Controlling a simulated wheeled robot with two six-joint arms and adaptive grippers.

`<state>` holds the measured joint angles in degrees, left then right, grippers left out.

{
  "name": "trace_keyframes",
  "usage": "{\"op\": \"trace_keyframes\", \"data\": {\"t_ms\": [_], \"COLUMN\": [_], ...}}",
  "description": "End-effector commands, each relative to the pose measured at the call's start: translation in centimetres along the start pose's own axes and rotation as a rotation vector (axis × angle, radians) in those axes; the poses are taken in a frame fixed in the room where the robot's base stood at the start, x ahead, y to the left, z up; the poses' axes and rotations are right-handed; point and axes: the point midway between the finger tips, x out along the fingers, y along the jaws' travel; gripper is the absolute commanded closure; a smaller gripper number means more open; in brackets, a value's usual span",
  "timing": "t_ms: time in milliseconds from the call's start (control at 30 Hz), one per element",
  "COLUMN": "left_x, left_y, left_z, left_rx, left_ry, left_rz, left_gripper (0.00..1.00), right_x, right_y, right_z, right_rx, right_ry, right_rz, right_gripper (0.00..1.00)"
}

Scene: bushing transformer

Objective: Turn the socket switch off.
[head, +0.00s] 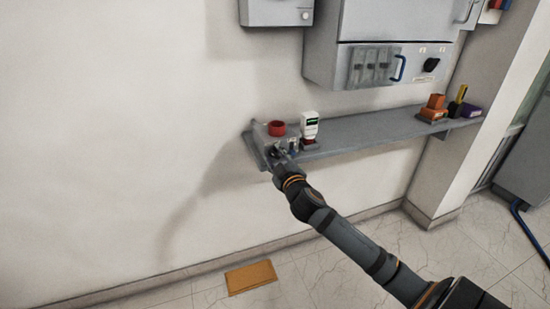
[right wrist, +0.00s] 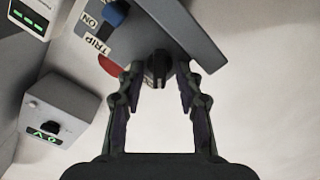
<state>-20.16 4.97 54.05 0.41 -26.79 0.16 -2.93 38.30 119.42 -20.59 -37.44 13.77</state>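A black rotary knob (right wrist: 158,70) sits on the face of a grey box (right wrist: 185,35) in the right wrist view; I take it as the socket switch, but its marked position is not readable. My right gripper (right wrist: 159,78) is open, with one finger on each side of the knob; small gaps seem to show, and contact cannot be told. In the head view my right gripper (head: 276,157) is at the left end of the wall shelf, largely covering the front of the small grey box (head: 263,135). My left gripper is not in view.
Near the knob are a blue switch (right wrist: 116,13), a red button (right wrist: 111,66) and ON and TRIP labels. A cabinet (head: 385,25) hangs above.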

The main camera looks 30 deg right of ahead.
Motion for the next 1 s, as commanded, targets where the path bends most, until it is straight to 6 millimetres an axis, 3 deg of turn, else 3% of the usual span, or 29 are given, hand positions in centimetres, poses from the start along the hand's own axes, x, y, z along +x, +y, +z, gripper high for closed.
{"op": "trace_keyframes", "data": {"t_ms": [67, 333, 667, 1000], "left_x": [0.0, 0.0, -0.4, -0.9], "left_y": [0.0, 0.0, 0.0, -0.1], "left_z": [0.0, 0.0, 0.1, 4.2], "left_rx": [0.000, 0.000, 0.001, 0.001], "left_ry": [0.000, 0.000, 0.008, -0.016], "left_rz": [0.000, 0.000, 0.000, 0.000], "left_gripper": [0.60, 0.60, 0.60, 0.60], "right_x": [0.0, 0.0, -0.1, -0.1], "right_y": [0.0, 0.0, 0.1, 0.0], "right_z": [0.0, 0.0, 0.0, -0.1], "right_rx": [0.000, 0.000, -0.037, -0.261], "right_ry": [0.000, 0.000, -0.001, -0.004], "right_rz": [0.000, 0.000, 0.000, -0.002], "right_gripper": [0.64, 0.99, 1.00, 1.00]}}
